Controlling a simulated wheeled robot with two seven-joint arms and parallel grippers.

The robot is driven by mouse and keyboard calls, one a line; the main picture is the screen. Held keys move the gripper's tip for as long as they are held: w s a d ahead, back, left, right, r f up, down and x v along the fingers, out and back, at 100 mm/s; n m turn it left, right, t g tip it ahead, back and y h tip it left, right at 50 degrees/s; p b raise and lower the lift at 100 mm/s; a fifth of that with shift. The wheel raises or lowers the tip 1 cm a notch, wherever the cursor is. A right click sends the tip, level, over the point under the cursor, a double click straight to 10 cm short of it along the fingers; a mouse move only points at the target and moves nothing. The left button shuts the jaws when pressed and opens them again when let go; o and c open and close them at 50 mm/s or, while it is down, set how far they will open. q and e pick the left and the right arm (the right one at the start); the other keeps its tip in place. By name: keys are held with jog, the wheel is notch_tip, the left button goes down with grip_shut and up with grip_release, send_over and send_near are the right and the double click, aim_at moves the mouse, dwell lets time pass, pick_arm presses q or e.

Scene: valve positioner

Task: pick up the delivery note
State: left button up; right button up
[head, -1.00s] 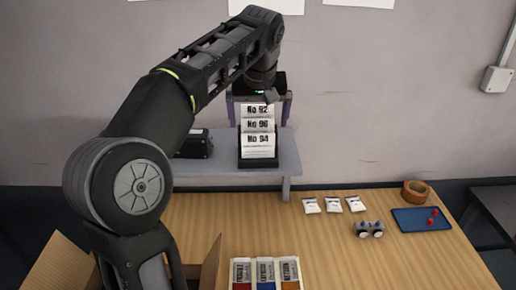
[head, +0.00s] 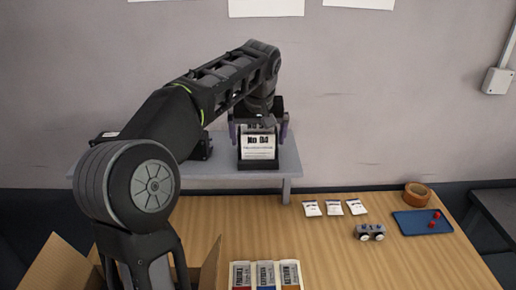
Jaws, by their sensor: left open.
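White notes with large black numbers stand in a dark holder (head: 258,164) on the grey shelf at the back. The front note (head: 258,147) is the one that shows, its number partly cut off by the gripper; the notes behind it are hidden. My left gripper (head: 258,128) is just above the holder, pointing down, with its purple-grey fingers apart on both sides of the notes' upper part. I cannot tell whether the fingers touch the paper. My right gripper is not in view.
The grey shelf (head: 222,170) stands over the wooden table (head: 330,245). Three small white packets (head: 334,208), a metal fitting (head: 370,231), a tape roll (head: 417,193) and a blue tray (head: 424,222) lie at right. Three labelled packs (head: 265,275) and an open cardboard box (head: 62,265) are in front.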

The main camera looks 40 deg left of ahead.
pick_arm(q)
jog(key=shift+f, duration=0.15)
jog(key=shift+c, duration=0.4)
jog(key=c, duration=1.2)
